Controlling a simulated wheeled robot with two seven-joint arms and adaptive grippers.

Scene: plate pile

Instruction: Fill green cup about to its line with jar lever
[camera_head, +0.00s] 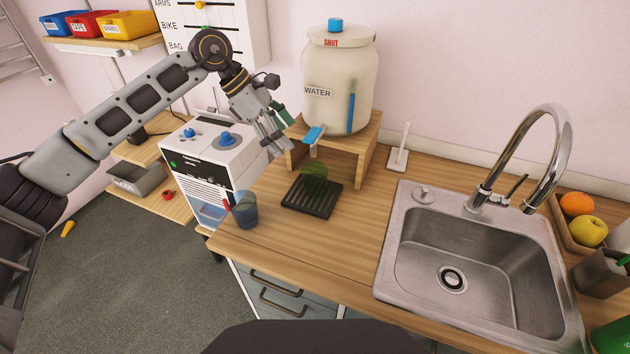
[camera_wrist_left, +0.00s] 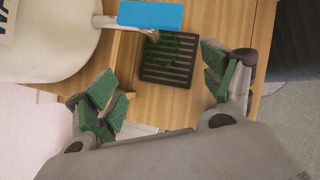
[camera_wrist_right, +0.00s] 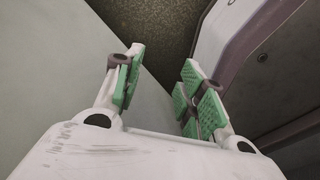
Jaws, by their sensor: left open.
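The green cup (camera_head: 313,173) is see-through and stands upright on the black drip tray (camera_head: 318,209), below the tap. Its line and any water in it are too small to make out. The cream jar (camera_head: 335,75), marked WATER, stands on a wooden stand; its blue lever (camera_head: 314,134) sticks out above the cup. In the left wrist view the lever (camera_wrist_left: 150,15) partly covers the cup (camera_wrist_left: 172,48). My left gripper (camera_head: 281,132) is open and empty, left of the lever and apart from it. My right gripper (camera_wrist_right: 160,80) is open and empty, away from the counter.
A blue cup (camera_head: 244,210) stands at the counter's left front. A white machine (camera_head: 213,160) with blue knobs is left of the stand. The sink (camera_head: 480,260) and its tap are to the right. The counter between drip tray and sink is clear.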

